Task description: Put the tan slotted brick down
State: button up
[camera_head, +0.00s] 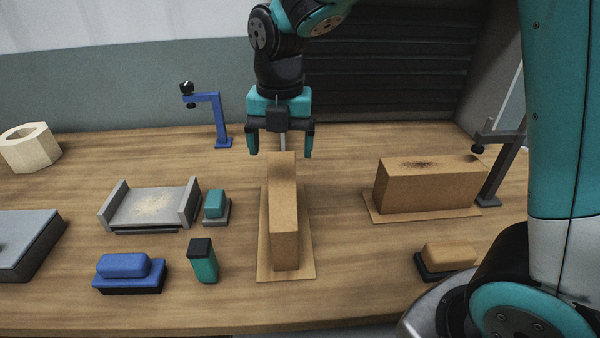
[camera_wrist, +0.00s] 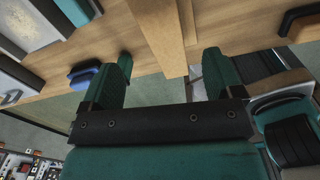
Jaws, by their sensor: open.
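A long tan brick (camera_head: 284,221) rests on a thin tan board (camera_head: 286,273) in the middle of the table, its length running away from me. I cannot make out a slot in it. My gripper (camera_head: 281,146) is open, fingers down, over the far end of this brick, with one finger to each side. In the wrist view the tan brick (camera_wrist: 155,28) lies ahead, between the lines of the two open fingers (camera_wrist: 166,72). Nothing is held. The gap between fingertips and brick is hard to judge.
Another tan brick (camera_head: 425,188) with a dark patch on top stands on a board at right, by a grey post (camera_head: 500,165). At left are a grey tray (camera_head: 150,208), a blue-handled block (camera_head: 127,268), a teal bottle (camera_head: 203,264) and a blue stand (camera_head: 220,118).

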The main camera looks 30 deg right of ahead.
jog(key=s+a+r+m+y, duration=0.1)
jog(key=s+a+m+y, duration=0.1)
jog(key=s+m, duration=0.8)
jog(key=s+a+r+m+y, duration=0.1)
jog(key=s+a+m+y, duration=0.1)
jog(key=s+m, duration=0.8)
jog(key=m, duration=0.2)
jog(key=shift+r+m, duration=0.4)
